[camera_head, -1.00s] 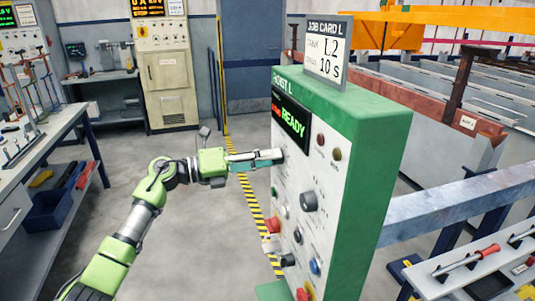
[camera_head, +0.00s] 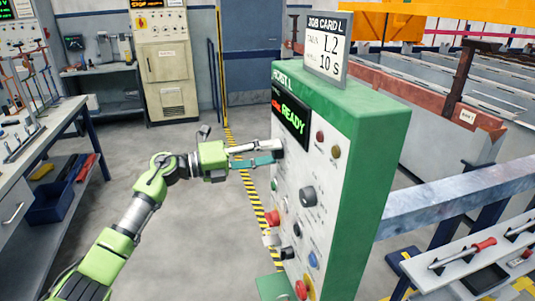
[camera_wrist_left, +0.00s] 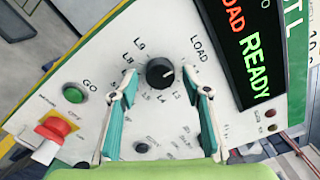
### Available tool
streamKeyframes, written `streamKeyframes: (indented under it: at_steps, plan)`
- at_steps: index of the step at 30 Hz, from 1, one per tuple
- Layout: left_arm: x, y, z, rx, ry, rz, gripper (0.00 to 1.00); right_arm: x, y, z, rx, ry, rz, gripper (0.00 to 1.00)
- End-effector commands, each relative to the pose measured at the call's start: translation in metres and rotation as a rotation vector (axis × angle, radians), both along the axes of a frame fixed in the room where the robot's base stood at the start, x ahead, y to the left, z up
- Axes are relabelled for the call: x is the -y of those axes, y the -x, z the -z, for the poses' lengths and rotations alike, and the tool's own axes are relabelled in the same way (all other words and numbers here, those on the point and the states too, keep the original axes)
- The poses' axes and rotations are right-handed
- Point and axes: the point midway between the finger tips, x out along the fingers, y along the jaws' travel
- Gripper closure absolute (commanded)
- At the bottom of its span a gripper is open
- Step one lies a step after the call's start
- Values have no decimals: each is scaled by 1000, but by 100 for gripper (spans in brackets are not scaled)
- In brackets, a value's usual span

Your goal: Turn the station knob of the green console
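The green console (camera_head: 372,160) stands right of centre in the head view, with a pale front panel and a display (camera_head: 291,118) reading READY. The station knob (camera_wrist_left: 160,73) is round and black, ringed by labels such as L8 and L9 in the left wrist view. My left gripper (camera_wrist_left: 158,96) is open, with one teal-padded finger on either side of the knob in that view. In the head view my left gripper (camera_head: 277,152) reaches the panel just below the display; its fingertips partly hide the knob. I cannot tell whether they touch it. My right gripper is not in view.
Another black knob (camera_head: 308,196) sits lower on the panel. A green GO button (camera_wrist_left: 75,93) and a red knob (camera_wrist_left: 55,130) are nearby. A job card (camera_head: 328,47) showing L2 and 10 S stands on the console. A workbench (camera_head: 45,135) is at left; the floor between is clear.

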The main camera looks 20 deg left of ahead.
Motion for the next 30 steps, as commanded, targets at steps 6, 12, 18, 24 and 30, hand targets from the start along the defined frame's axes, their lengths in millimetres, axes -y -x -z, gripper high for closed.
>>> streamKeyframes:
  at_steps: [6, 12, 18, 24, 30]
  plan:
    - [0, 0, 0, 1, -2, 1, 55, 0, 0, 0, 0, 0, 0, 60]
    - [-6, 4, 1, 0, -3, 0, 55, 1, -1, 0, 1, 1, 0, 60]
    - [-36, 23, 2, -2, -6, -2, 55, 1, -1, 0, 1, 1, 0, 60]
    - [-71, 47, 2, -2, -4, -2, 55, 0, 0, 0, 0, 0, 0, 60]
    - [-94, 63, 1, -1, -3, -1, 55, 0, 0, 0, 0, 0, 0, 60]
